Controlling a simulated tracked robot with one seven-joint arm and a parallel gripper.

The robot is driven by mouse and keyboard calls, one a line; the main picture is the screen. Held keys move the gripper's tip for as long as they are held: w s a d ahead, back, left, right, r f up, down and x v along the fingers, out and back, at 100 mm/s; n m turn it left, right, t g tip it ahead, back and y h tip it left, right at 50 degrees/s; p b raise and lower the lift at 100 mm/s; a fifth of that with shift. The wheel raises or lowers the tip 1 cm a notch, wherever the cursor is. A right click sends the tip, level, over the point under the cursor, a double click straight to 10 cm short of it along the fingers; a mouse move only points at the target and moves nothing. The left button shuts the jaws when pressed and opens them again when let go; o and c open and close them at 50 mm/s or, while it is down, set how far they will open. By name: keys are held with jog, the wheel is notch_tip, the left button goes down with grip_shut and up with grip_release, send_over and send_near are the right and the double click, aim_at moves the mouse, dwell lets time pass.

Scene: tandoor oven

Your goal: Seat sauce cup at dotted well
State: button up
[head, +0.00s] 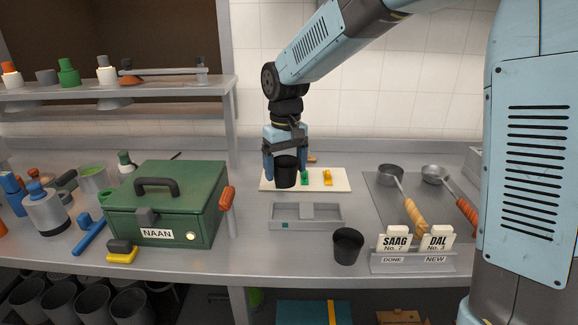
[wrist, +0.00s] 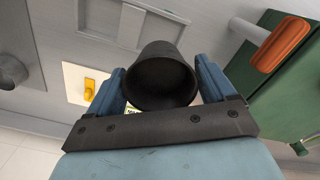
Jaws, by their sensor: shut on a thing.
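My gripper (head: 286,170) is shut on a black sauce cup (head: 286,178), with one blue finger on each side of it. The cup hangs about upright above the counter, in front of the white board and behind the grey tray. In the wrist view the cup (wrist: 160,75) sits between the fingers with its dark hollow facing the camera. The low grey tray (head: 330,224) has recessed compartments and a small teal mark on its front left; I cannot make out any dots. Part of the tray (wrist: 130,20) shows at the top of the wrist view. A second black cup (head: 347,245) stands right of the tray.
A green NAAN box (head: 165,205) with an orange side handle (head: 228,200) stands left of the tray. The white board (head: 340,180) holds green and yellow pieces. Ladles (head: 413,215) and a SAAG/DAL card stand (head: 413,262) are at right. Bare counter lies before the tray.

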jog(key=shift+s+f, duration=0.1)
jog(key=shift+f, duration=3.8)
jog(key=shift+f, duration=1.3)
jog(key=o, duration=0.9)
jog(key=shift+r, duration=3.95)
